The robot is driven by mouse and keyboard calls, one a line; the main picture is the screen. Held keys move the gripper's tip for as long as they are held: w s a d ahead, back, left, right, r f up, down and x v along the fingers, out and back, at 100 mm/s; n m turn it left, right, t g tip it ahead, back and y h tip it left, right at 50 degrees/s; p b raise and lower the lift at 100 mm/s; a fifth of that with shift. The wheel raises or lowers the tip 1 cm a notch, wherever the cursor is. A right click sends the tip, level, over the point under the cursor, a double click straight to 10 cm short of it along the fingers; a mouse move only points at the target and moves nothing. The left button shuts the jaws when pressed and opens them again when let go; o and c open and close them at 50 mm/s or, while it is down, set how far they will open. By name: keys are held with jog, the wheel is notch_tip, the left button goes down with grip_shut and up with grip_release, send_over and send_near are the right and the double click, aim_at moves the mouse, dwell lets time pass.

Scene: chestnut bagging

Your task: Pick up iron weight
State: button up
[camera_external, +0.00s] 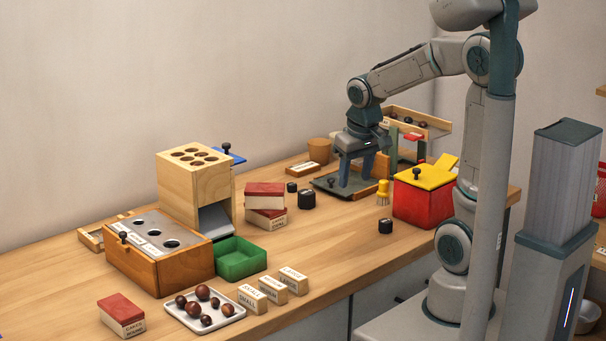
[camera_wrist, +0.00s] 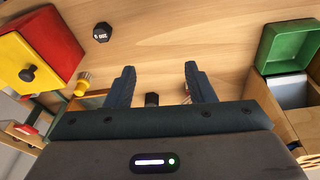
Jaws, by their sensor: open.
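Three small black iron weights stand on the wooden table in the external view: one near the front (camera_external: 385,226), a larger one (camera_external: 306,199) left of the dark tray, and a small one (camera_external: 292,187) behind it. The wrist view shows one labelled weight (camera_wrist: 102,32) on bare wood beside the red box. A dark object (camera_wrist: 152,99), seemingly a weight, shows partly between my fingers; my gripper's body hides its lower part. My gripper (camera_external: 357,184) is open and empty, pointing down over the dark tray. Its two blue fingers are spread in the wrist view (camera_wrist: 160,70).
A red box with a yellow lid (camera_external: 420,203) stands right of my gripper, with a small yellow brush (camera_external: 383,192) beside it. The dark tray (camera_external: 325,182) lies under my gripper. Red-topped boxes (camera_external: 265,203) and a green bin (camera_external: 240,260) stand left.

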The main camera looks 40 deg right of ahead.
jog(key=w+d+r+m+t+p, duration=0.1)
jog(key=w+d+p, duration=0.1)
jog(key=w, duration=0.7)
jog(key=w+d+m+p, duration=0.1)
jog(key=w+d+p, duration=0.15)
jog(key=w, duration=0.55)
jog(key=m+h+p, duration=0.1)
jog(key=m+p, duration=0.1)
send_near(292, 184)
jog(key=shift+t, duration=0.3)
jog(key=x, duration=0.4)
jog(key=p+x, duration=0.1)
jog(key=x, duration=0.3)
jog(key=shift+s+f, duration=0.1)
jog(key=shift+f, duration=0.3)
grip_shut()
